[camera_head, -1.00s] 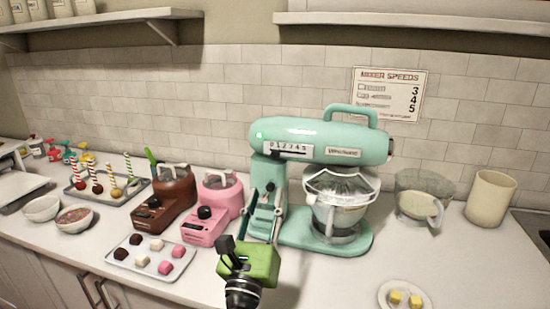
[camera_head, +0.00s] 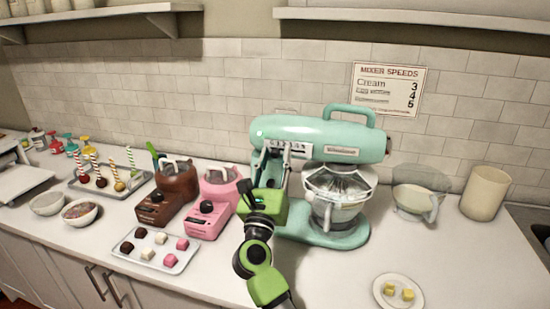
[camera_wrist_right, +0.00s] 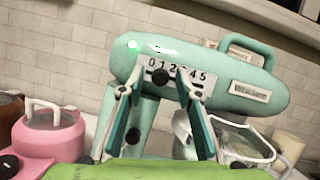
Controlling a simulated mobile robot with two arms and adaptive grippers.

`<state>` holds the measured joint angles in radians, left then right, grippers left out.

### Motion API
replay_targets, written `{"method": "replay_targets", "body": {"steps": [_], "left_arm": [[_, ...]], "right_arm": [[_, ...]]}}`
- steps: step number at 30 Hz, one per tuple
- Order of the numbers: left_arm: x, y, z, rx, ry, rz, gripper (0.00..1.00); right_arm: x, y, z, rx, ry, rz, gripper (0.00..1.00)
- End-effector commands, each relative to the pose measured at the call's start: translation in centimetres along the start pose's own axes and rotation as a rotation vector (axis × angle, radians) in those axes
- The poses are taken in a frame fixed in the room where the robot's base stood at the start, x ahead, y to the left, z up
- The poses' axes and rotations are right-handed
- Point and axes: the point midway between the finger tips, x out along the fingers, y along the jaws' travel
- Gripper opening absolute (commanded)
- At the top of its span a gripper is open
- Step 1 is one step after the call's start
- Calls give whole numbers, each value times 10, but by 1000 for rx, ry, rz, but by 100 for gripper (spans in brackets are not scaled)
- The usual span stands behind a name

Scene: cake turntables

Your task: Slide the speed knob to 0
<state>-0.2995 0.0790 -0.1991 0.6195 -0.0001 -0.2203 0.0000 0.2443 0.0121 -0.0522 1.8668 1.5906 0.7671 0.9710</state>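The mint-green mixer (camera_head: 330,140) stands on the counter. Its white speed panel (camera_wrist_right: 175,70) shows in the right wrist view with numbers from 0 to 5, partly covered by a finger. The round black speed knob (camera_wrist_right: 160,77) sits in the panel's slot, roughly under the 1. My right gripper (camera_wrist_right: 153,83) is open, with one fingertip left of the knob and one right of it; I see no clear contact. In the head view my right gripper (camera_head: 276,150) is in front of the panel and hides part of it. My left gripper is not in view.
A pink melter (camera_head: 212,205) and a brown one (camera_head: 170,190) stand left of my right arm. A tray of sweets (camera_head: 155,250) lies before them. A glass jug (camera_head: 420,195) stands right of the mixer, and a small plate (camera_head: 398,278) lies at the front.

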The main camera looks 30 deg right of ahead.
Motion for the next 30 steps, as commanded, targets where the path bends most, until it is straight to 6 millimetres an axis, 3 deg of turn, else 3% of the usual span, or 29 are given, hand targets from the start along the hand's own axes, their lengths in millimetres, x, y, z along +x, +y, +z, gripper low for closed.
{"method": "replay_targets", "body": {"steps": [1, 4, 9, 15, 22, 23, 24, 30], "left_arm": [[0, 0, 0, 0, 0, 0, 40], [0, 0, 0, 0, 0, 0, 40], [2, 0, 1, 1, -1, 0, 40], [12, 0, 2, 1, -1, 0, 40], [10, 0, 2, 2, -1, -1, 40], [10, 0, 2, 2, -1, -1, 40], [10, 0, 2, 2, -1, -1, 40], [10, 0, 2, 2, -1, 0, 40]], "right_arm": [[0, 0, 0, 0, 0, 0, 24], [0, 0, 0, 0, 0, 0, 0], [0, 2, 0, 0, 0, 0, 0], [1, 21, 2, 3, 0, 0, 0], [1, 21, 5, 0, -2, 4, 0], [1, 21, 5, 0, -2, 5, 23], [1, 21, 5, 0, -2, 4, 31], [1, 20, 4, 0, -1, 2, 31]]}}
